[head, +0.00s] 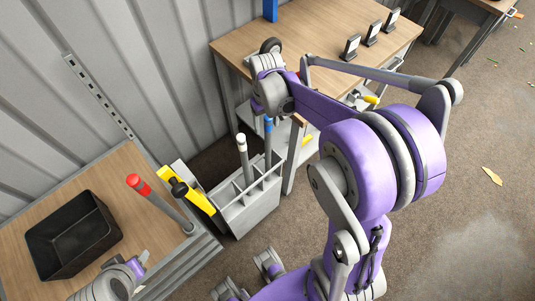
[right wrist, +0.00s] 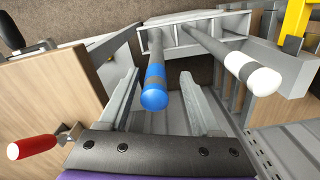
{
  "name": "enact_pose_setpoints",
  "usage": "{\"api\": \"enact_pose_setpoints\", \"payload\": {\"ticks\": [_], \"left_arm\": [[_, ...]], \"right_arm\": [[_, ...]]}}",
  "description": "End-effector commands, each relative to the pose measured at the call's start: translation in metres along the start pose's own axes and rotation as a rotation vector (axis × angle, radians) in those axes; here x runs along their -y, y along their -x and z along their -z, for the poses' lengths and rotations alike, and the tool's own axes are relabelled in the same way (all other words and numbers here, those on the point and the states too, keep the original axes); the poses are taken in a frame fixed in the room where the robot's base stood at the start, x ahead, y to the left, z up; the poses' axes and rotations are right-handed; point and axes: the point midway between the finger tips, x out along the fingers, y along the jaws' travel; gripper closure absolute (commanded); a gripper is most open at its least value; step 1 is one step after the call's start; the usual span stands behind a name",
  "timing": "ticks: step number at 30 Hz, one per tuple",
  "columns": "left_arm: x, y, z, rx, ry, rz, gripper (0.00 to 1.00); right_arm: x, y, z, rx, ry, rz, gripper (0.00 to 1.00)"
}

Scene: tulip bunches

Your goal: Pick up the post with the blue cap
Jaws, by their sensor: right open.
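The post with the blue cap (right wrist: 154,92) stands in the grey divided bin (head: 262,205); in the head view its blue top (head: 268,127) shows just below my right wrist. My right gripper (right wrist: 158,80) is open. In the right wrist view the blue cap lies between its two fingers, with a visible gap on both sides. In the head view its fingers are largely hidden by the wrist and arm. My left gripper (head: 138,264) is at the bottom left, only partly in view, beside the wooden table.
A white-capped post (head: 242,150) stands in the bin close to the blue one; its cap (right wrist: 262,80) shows at right in the wrist view. A yellow tool (head: 200,200) leans at the bin's left. A red-capped post (head: 158,203) and black crate (head: 100,212) are at the left table.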

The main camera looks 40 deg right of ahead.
Motion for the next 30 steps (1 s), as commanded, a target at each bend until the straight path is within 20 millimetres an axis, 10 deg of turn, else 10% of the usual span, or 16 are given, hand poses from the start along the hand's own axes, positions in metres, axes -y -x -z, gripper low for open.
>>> {"api": "enact_pose_setpoints", "payload": {"ticks": [18,30], "left_arm": [[0.0,-0.002,-0.002,0.001,0.0,0.0,0.5],[0.0,-0.002,-0.002,0.001,0.0,0.0,0.5]], "right_arm": [[-0.005,-0.047,0.0,0.0,0.0,0.0,0.37],[-0.005,-0.047,0.0,0.0,0.0,0.0,1.0]]}}
